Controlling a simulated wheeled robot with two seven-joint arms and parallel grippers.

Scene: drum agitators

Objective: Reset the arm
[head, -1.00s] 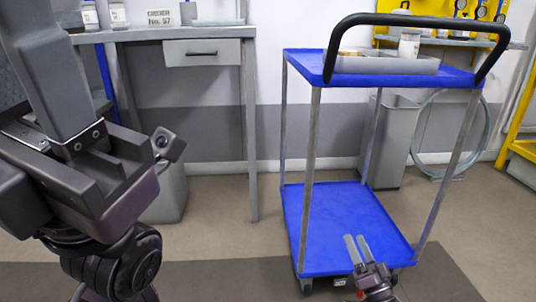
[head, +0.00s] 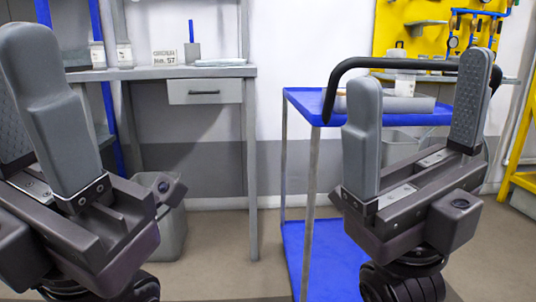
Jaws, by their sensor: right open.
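My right gripper (head: 420,84) is raised in the right half of the head view. Its two grey fingers point up and stand well apart, with nothing between them. It appears in front of the blue cart and hides part of it. My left gripper (head: 30,70) is raised at the left edge, fingers up. One grey finger shows whole, while the other is mostly cut off and overlapped, so its gap is unclear. I see no object held in it.
The blue cart (head: 294,104) with a black handle (head: 334,84) carries a grey tray (head: 420,104). A workbench with a drawer (head: 205,91) stands at the back left, a grey bin (head: 172,238) below it. A yellow tool board (head: 395,35) hangs at the back right.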

